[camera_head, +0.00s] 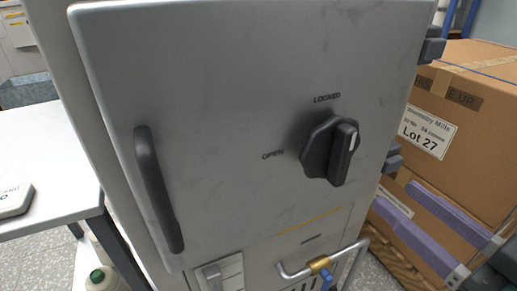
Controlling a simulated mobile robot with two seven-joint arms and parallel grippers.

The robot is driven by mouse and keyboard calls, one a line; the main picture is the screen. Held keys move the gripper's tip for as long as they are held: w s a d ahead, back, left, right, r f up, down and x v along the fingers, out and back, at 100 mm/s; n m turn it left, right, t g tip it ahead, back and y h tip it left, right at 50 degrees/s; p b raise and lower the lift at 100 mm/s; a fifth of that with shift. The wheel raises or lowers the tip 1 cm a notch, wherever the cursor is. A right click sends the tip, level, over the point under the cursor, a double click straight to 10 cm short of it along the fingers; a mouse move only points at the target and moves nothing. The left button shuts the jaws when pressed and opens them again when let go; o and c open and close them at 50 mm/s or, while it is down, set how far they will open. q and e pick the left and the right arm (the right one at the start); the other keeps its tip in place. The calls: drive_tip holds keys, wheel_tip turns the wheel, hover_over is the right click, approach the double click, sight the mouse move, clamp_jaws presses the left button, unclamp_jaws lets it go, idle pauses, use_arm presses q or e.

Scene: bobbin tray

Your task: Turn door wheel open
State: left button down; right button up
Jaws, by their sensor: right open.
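The door wheel is a black knob (331,150) with a raised grip bar on the grey metal door (220,90). The bar stands nearly upright in the picture, with a white mark near its upper end. The word LOCKED is printed above the knob and OPEN to its left. The door looks shut, and a black bar handle (158,190) is on its left side. A dark grey part at the lower right edge seems to be my right gripper (494,272), cut off by the frame and well away from the knob. My left gripper is not in view.
A white table (45,165) is at the left. Below the door are a bent pipe (348,262) and a blue valve handle. The space before the knob is clear.

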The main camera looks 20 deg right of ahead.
sight(349, 156)
drive_tip(key=w, duration=0.9)
drive_tip(key=shift+w+a, duration=0.25)
drive_tip(key=shift+w, duration=0.1)
drive_tip(key=shift+f, duration=0.1)
clamp_jaws()
